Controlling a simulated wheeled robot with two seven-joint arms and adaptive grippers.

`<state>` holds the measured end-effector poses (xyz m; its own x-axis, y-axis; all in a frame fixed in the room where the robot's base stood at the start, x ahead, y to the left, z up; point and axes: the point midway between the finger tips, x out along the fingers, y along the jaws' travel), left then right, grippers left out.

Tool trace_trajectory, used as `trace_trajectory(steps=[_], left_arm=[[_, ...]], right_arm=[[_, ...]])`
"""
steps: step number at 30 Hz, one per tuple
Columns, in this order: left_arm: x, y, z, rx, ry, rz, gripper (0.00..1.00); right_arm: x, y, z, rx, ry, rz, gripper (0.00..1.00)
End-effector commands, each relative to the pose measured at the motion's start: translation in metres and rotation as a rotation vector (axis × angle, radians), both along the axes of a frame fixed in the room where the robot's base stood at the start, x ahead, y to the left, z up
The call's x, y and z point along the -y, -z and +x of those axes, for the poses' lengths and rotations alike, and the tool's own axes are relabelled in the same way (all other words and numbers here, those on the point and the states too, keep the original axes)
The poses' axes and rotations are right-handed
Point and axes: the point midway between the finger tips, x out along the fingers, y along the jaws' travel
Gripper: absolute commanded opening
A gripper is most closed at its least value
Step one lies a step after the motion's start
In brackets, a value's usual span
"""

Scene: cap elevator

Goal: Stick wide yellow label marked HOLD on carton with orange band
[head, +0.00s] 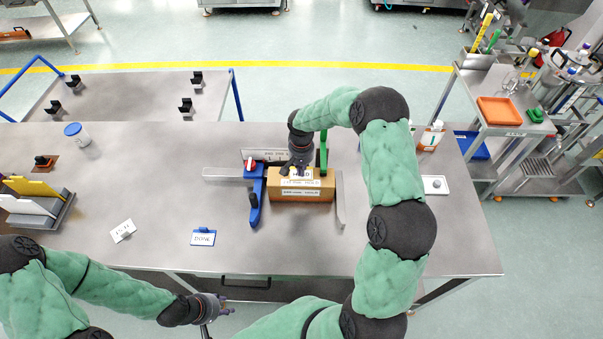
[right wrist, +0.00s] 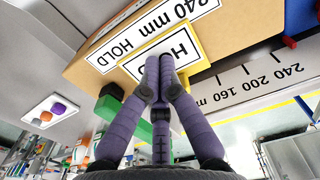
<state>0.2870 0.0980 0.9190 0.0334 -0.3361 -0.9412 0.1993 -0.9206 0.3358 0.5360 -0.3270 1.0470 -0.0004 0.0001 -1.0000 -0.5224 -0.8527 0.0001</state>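A tan carton (head: 289,195) stands mid-table beside a blue clamp-like fixture (head: 254,190). I cannot make out a separate orange band. White strips are on it, one reading "240 mm HOLD" (right wrist: 128,46). A yellow-edged white label marked HOLD (head: 301,173) lies at the carton's top; in the right wrist view the label (right wrist: 182,43) is partly hidden behind my fingers. My right gripper (right wrist: 160,63) has its fingers together, tips over the label; whether they pinch it is unclear. My left gripper (head: 218,306) is away from the carton, before the table's front edge.
A ruler plate (right wrist: 255,82) and a green upright (head: 323,155) stand close by the carton. A rack with yellow and white plates (head: 62,205) is at left. Cards (head: 122,230) and a blue-edged sign (head: 203,237) lie in front. The front centre-right table is clear.

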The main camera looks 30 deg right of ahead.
Motion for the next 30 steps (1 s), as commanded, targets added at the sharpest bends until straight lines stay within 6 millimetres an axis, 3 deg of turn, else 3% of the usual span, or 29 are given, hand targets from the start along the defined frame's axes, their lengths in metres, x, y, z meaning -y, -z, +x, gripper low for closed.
trace_trajectory(steps=[30], left_arm=[[0.0,0.0072,0.0,0.0,0.0,0.0,0.4]], right_arm=[[0.0001,0.0067,0.0001,0.0,0.0,0.0,0.0]])
